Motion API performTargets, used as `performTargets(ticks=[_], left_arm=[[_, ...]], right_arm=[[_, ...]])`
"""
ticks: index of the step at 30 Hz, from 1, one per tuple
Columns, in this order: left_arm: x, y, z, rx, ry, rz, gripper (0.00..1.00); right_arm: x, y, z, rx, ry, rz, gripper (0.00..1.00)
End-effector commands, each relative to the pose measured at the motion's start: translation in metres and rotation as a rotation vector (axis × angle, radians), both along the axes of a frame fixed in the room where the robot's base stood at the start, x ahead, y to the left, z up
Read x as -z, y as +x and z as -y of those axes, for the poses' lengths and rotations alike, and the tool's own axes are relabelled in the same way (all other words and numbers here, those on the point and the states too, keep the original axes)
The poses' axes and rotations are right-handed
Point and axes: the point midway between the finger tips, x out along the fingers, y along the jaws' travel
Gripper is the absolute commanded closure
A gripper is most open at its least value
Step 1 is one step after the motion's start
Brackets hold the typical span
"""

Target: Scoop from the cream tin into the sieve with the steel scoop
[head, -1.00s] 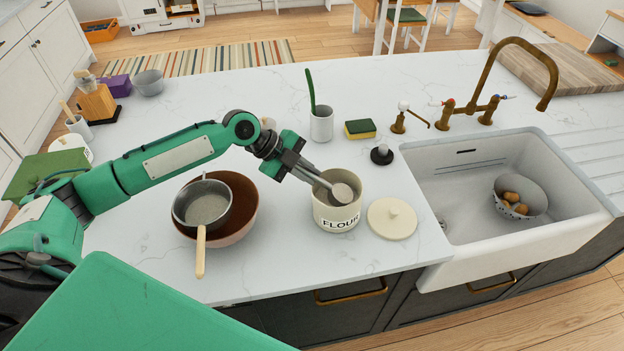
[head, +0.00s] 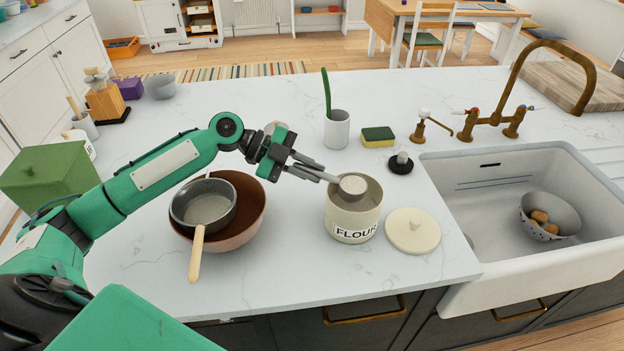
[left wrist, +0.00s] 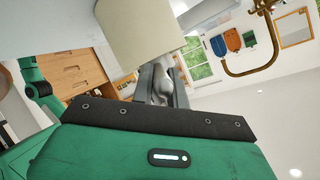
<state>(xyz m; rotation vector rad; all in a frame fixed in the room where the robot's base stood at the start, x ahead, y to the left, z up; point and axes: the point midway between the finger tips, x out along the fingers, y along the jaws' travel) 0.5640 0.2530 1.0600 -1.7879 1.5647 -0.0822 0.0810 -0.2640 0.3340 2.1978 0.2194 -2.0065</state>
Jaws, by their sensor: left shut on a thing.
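The cream tin (head: 352,226), marked FLOUR, stands open on the worktop. It also shows at the top of the left wrist view (left wrist: 140,28). My left gripper (head: 308,171) is shut on the handle of the steel scoop (head: 353,185), left of the tin. The scoop's bowl holds white flour and is at the tin's mouth, about level with the rim. The sieve (head: 203,207), a round steel one with a pale wooden handle, rests in a brown bowl (head: 250,222) left of the tin. Its mesh looks bare. My right gripper is not in view.
The tin's cream lid (head: 412,231) lies right of it, near the sink (head: 462,244). A white pot (head: 337,130), a sponge (head: 378,136) and a dark stopper (head: 401,163) stand behind. The worktop between bowl and tin is clear.

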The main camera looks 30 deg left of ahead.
Motion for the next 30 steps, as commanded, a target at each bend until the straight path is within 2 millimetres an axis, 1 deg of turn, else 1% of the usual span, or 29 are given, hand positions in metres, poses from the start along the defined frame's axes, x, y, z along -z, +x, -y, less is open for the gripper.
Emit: performTargets(ticks=[1,11,13,17,22,30], left_arm=[[-0.01,0.001,-0.003,-0.001,0.0,0.005,1.0],[-0.041,0.0,-0.015,-0.002,-0.006,0.006,1.0],[-0.037,0.0,-0.015,-0.001,-0.029,0.005,1.0],[-0.04,-0.001,-0.016,-0.001,-0.069,0.008,1.0],[-0.045,-0.001,-0.018,-0.001,-0.099,0.01,1.0],[-0.047,-0.001,-0.018,-0.001,-0.107,0.011,1.0]], right_arm=[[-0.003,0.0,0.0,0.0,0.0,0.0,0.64],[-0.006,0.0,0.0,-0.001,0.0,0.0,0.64],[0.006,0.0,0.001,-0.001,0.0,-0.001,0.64],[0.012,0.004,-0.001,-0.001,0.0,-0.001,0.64],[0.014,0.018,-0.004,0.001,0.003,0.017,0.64],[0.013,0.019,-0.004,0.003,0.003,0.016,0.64]])
